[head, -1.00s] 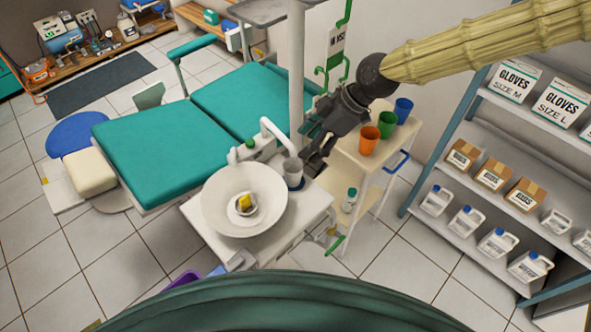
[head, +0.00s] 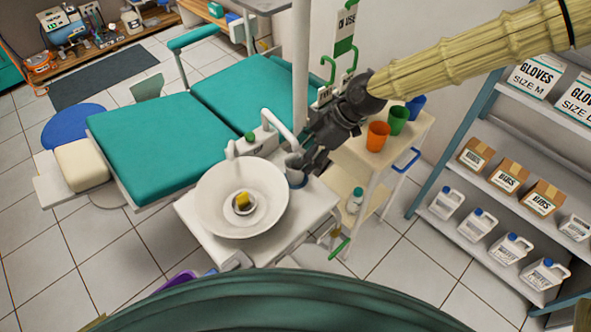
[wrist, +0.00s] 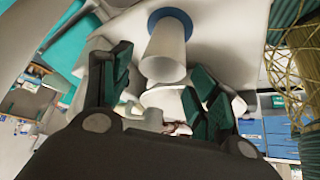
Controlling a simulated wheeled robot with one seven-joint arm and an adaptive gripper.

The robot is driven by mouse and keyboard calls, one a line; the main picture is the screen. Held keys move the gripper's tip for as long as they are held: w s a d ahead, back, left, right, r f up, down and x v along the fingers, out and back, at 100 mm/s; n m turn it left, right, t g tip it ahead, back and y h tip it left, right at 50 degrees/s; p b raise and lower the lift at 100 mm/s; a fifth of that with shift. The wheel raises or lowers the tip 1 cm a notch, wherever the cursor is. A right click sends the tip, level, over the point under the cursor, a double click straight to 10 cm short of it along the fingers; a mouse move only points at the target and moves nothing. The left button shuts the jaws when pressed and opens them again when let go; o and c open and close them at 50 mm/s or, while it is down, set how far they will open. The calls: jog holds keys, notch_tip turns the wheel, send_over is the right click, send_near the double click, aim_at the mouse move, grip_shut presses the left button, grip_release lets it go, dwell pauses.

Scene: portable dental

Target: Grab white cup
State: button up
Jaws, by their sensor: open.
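The white cup (head: 293,163) stands on a blue round base beside the spittoon bowl, at its right. My gripper (head: 306,167) is at the cup's right side and hides part of it in the head view. In the wrist view the white cup (wrist: 167,50) shows between my two open green-padded fingers, with the blue round base (wrist: 186,18) at its far end. My gripper (wrist: 162,72) is open and empty. I cannot tell whether either finger touches the cup.
The white spittoon bowl (head: 217,212) holds a small dish with a yellow thing. A white faucet (head: 278,122) arches just behind the cup. A beige cart (head: 360,152) with orange, green and blue cups stands at right. A stocked shelf (head: 470,206) stands further right.

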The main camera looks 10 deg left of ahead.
jog(key=shift+d+x, duration=0.15)
jog(key=shift+x, duration=1.25)
jog(key=shift+d+x, duration=0.2)
jog(key=shift+x, duration=1.2)
jog(key=shift+s+f, duration=0.1)
jog(key=shift+f, duration=0.1)
jog(key=c, duration=0.5)
